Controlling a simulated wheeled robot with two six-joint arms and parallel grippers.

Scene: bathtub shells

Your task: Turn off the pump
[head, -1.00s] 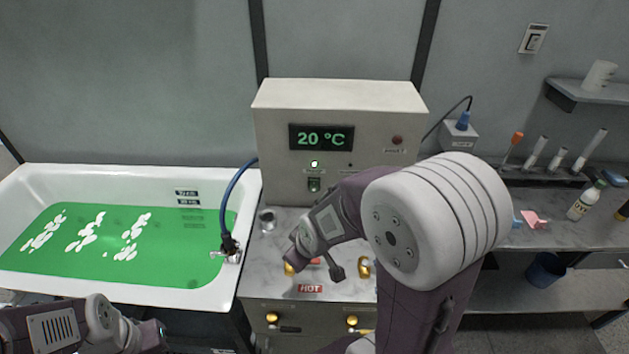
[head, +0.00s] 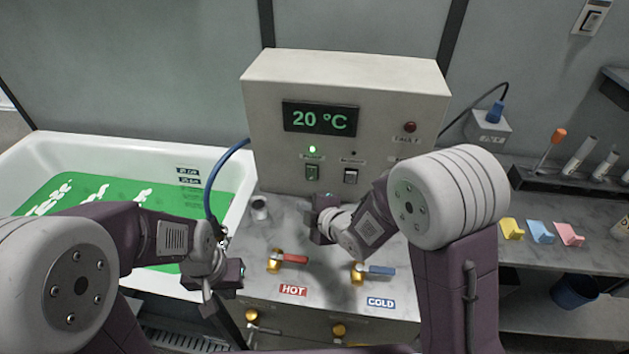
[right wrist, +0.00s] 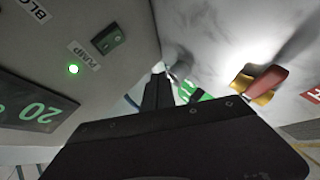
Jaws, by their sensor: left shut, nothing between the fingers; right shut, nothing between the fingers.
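The control box (head: 270,85) shows 20 °C. Its left switch (head: 312,173), below a lit green light (head: 312,149), also shows in the right wrist view (right wrist: 108,38), where the label beside it reads PUMP. My right gripper (head: 322,207) is shut and empty, in front of the box and a little below the switches, apart from the pump switch. Its shut fingers show in the right wrist view (right wrist: 157,90). My left gripper (head: 225,278) is shut and empty near the tub's right end.
A second switch (head: 351,177) sits to the right. Red hot (head: 290,259) and blue cold (head: 378,270) tap handles stand on the counter below my right gripper. The bathtub (head: 40,150) holds green liquid.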

